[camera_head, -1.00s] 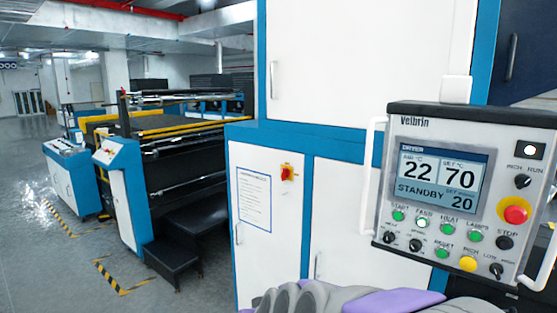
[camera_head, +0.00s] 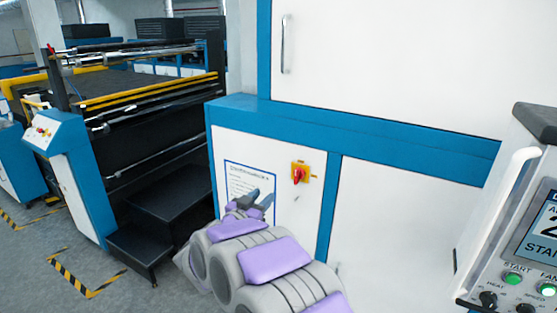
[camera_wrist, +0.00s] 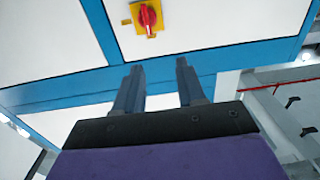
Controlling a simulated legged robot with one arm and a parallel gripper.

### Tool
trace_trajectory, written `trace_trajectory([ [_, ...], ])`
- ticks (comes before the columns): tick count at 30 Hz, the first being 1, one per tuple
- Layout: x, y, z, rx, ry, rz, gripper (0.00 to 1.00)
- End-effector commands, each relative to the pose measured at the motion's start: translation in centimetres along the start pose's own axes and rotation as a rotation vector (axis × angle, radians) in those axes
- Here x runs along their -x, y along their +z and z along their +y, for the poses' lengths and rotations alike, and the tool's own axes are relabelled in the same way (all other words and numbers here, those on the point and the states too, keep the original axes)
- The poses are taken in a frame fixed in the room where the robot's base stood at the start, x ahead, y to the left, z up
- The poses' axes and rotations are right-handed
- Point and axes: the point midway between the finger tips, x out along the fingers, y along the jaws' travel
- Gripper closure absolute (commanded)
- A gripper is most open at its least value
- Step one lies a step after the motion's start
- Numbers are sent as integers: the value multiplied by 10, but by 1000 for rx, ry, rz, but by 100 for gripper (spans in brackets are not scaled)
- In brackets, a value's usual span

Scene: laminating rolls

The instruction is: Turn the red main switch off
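The red main switch (camera_head: 298,175) is a red rotary knob on a yellow square plate, on the white cabinet door (camera_head: 310,222) in the middle of the head view. In the wrist view the switch (camera_wrist: 148,18) is at the top, left of centre, beyond the fingertips. My gripper (camera_head: 257,197) is in front of the door, left of and a little below the switch in the head view. In the wrist view its two fingers (camera_wrist: 158,68) stand apart with nothing between them. It appears clear of the switch.
A paper notice (camera_head: 238,180) is on the door, partly hidden by my gripper. A control panel (camera_head: 535,215) juts out at the right. A black step (camera_head: 150,245) and a blue-white machine post (camera_head: 75,170) stand at the left. Floor is open at lower left.

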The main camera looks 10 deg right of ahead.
Motion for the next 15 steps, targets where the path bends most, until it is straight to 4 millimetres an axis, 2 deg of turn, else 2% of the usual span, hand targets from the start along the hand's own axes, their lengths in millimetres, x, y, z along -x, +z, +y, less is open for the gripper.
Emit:
trace_trajectory([
  [3,-8,-1,11,3,24,5,61],
  [6,-20,0,11,2,27,4,61],
  [15,-66,4,-10,19,23,12,61],
])
